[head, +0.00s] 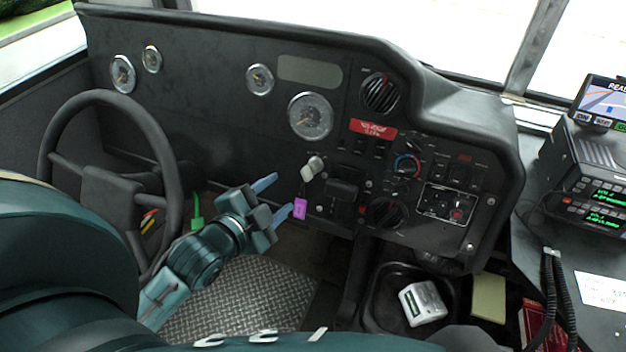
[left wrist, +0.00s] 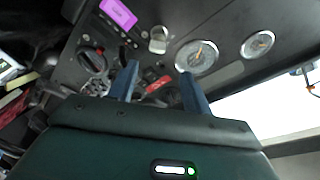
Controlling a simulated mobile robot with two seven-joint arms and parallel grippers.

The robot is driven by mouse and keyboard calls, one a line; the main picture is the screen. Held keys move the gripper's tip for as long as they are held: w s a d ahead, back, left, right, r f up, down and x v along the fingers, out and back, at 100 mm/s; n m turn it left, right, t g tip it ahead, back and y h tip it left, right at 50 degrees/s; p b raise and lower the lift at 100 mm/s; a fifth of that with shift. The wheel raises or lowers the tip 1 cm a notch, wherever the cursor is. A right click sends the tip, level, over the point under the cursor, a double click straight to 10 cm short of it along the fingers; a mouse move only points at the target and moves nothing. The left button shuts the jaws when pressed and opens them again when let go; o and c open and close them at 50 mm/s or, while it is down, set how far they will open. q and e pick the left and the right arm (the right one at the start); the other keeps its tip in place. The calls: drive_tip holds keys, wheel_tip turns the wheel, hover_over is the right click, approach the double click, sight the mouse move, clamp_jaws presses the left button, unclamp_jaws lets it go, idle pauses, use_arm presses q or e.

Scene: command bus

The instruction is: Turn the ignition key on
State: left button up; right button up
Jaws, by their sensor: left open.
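The ignition key (head: 312,167) has a pale grey head and sits in the dashboard below the large round gauge, with a purple tag (head: 300,208) hanging under it. In the left wrist view the key (left wrist: 158,40) shows above the gap between the fingers, and the purple tag (left wrist: 118,13) is up and left of it. My left gripper (head: 279,199) is open and empty, below and left of the key and near the tag. Its blue fingers (left wrist: 160,82) point at the dashboard, apart from the key. My right gripper is not in view.
The steering wheel (head: 112,190) stands left of my left gripper. A black bin (head: 375,312) with a white box (head: 422,303) is at lower right. Radios (head: 590,185) stand at far right.

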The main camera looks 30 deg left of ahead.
sight(305, 175)
use_arm(q)
drive_tip(key=x, duration=0.4)
drive_tip(key=b+x, duration=0.1)
drive_tip(key=x, duration=0.8)
drive_tip(key=shift+w+f, duration=0.1)
drive_tip(key=shift+f, duration=0.3)
drive_tip(key=shift+c, duration=0.6)
clamp_jaws()
